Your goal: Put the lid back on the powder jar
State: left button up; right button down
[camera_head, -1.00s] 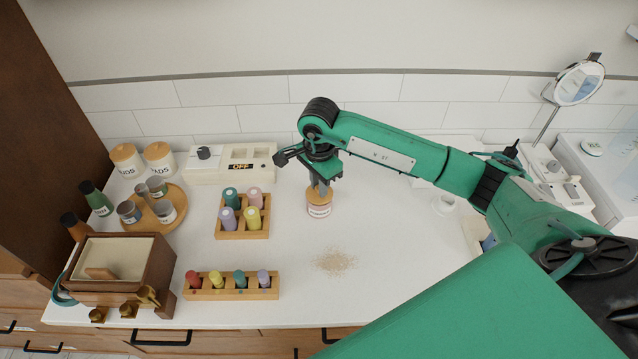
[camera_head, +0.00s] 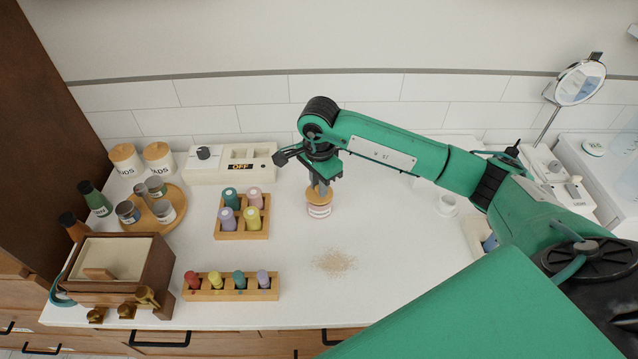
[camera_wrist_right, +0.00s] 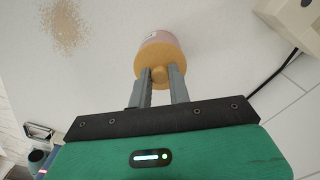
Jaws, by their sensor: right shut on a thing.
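The powder jar (camera_head: 319,211) stands upright on the white counter, in the middle of the head view, with a pink-white body and a label. Its wooden lid (camera_wrist_right: 161,56) shows in the right wrist view, lying over the jar's top with a small round knob. My right gripper (camera_head: 319,187) points down above the jar. In the wrist view its two grey fingers (camera_wrist_right: 160,76) are shut on the lid's knob. Whether the lid is fully seated cannot be told, as the gripper covers part of it. My left gripper is not in view.
Spilled powder (camera_head: 334,262) lies in front of the jar. To its left are a wooden rack of bottles (camera_head: 242,233), another rack (camera_head: 231,295), a round tray (camera_head: 178,222) with cups and a wooden box (camera_head: 119,304). A mirror (camera_head: 578,84) stands at right.

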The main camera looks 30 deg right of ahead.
jog(key=c, duration=0.7)
grip_release()
jog(key=shift+c, duration=0.2)
jog(key=shift+r, duration=0.15)
jog(key=shift+r+p, duration=1.35)
jog(key=shift+r, duration=2.05)
jog(key=shift+c, duration=0.3)
grip_shut()
